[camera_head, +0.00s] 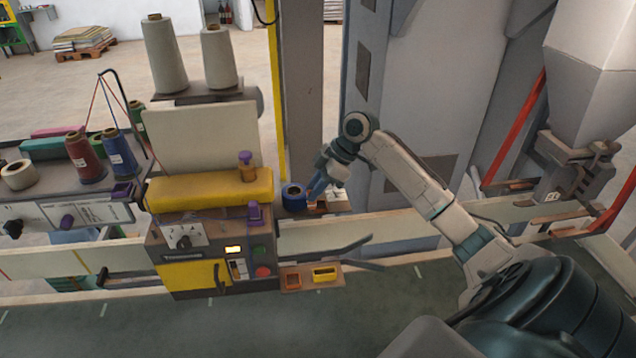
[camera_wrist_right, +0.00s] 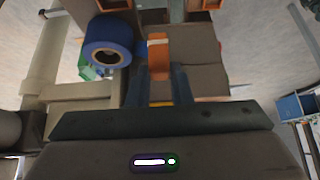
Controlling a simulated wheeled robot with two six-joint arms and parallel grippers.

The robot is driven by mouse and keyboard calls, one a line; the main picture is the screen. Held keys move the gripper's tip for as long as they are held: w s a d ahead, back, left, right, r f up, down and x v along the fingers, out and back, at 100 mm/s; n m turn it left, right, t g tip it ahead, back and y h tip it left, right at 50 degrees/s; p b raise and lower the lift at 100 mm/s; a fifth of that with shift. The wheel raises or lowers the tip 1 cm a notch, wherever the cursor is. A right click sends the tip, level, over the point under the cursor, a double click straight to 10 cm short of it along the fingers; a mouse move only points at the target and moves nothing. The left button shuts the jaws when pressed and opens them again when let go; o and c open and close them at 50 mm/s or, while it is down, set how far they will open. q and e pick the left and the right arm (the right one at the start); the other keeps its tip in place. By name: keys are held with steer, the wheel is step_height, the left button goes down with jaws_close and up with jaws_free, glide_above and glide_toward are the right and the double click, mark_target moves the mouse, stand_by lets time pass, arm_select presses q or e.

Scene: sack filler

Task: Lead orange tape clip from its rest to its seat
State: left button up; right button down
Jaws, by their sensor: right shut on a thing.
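The orange tape clip (camera_wrist_right: 158,58) stands between the two blue fingers of my right gripper (camera_wrist_right: 160,85) in the right wrist view, with a pale band near its upper end. My right gripper (camera_head: 316,190) is shut on the clip. In the head view it is just right of the blue tape roll (camera_head: 293,196), above a small shelf beside the yellow-topped machine; the clip is small there and partly hidden by the fingers. A small panel low on the machine's right side bears an orange frame (camera_head: 292,281) and a yellow frame (camera_head: 324,274). My left gripper is not in view.
The sewing machine (camera_head: 210,190) has a purple knob and two grey thread cones (camera_head: 165,55) above it. A grey post (camera_head: 302,90) rises behind the tape roll. A pale rail (camera_head: 400,224) runs to the right behind the green belt (camera_head: 330,325), which is largely clear.

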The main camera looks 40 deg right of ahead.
steer(key=shift+s+a+f+b, duration=1.05)
steer(key=shift+a+f+b, duration=0.85)
steer(key=shift+f, duration=0.65)
steer(key=shift+s+a+f+b, duration=1.05)
steer(key=shift+a+f+b, duration=0.85)
steer(key=shift+f, duration=0.6)
steer(key=shift+s+a+f+b, duration=1.05)
steer(key=shift+a+f+b, duration=0.85)
steer(key=shift+f, duration=0.65)
steer(key=shift+a, duration=0.15)
steer(key=c, duration=1.2)
jaws_free()
steer(key=shift+c, duration=0.2)
